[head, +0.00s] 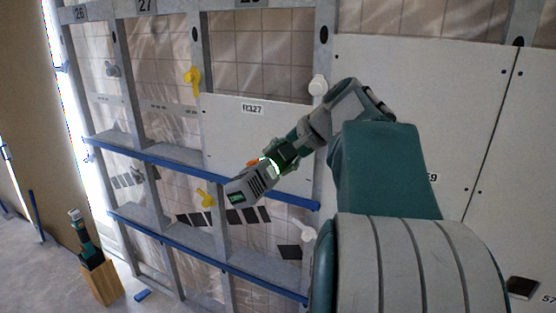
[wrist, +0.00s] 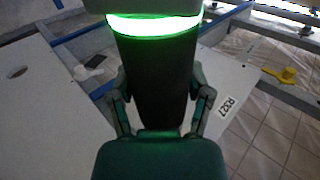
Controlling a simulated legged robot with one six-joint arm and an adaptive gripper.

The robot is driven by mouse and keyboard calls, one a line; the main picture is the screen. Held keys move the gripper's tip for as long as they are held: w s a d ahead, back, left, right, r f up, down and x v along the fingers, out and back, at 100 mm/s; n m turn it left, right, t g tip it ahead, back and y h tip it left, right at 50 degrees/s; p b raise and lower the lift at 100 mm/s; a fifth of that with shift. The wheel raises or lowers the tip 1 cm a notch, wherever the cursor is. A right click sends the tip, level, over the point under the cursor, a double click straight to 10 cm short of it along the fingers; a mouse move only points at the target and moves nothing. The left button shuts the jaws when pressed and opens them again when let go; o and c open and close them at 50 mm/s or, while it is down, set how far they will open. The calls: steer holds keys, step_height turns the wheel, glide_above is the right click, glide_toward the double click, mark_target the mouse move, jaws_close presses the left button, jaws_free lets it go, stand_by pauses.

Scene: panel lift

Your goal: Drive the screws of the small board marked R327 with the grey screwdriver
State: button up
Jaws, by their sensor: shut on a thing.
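The small board marked R327 (head: 228,132) is a light panel set in the metal frame, with dark dots near its left edge. Part of it is hidden behind my arm and the tool. In the wrist view, its R327 label (wrist: 227,105) shows at the right. My gripper (head: 286,152) is shut on the dark handle of the grey screwdriver (head: 250,187). The screwdriver is tilted in front of the board's lower part, its grey end down and left. In the wrist view, my fingers (wrist: 162,105) close around the handle, below a glowing green ring. I cannot see the screwdriver's tip touching a screw.
Blue-edged rails (head: 180,168) cross the frame below the board. Yellow clamps (head: 192,78) and a white knob (head: 318,85) stick out nearby. Large white panels (head: 420,90) cover the right. A second tool (head: 80,235) stands in a wooden block (head: 102,284) at lower left.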

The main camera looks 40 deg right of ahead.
mark_target(277, 159)
steer(key=shift+w+d+r, duration=0.2)
steer(key=shift+d, duration=0.2)
stand_by(1.7)
steer(key=shift+a, duration=0.1)
stand_by(0.9)
steer(key=shift+s+a+f, duration=0.1)
steer(key=shift+s+a, duration=0.2)
steer(key=shift+a, duration=0.35)
steer(key=shift+s+a+r, duration=0.1)
steer(key=shift+s+a, duration=0.2)
steer(key=shift+a, duration=0.4)
steer(key=shift+s+a+f, duration=0.1)
steer(key=shift+s+a, duration=0.2)
steer(key=shift+a, duration=0.35)
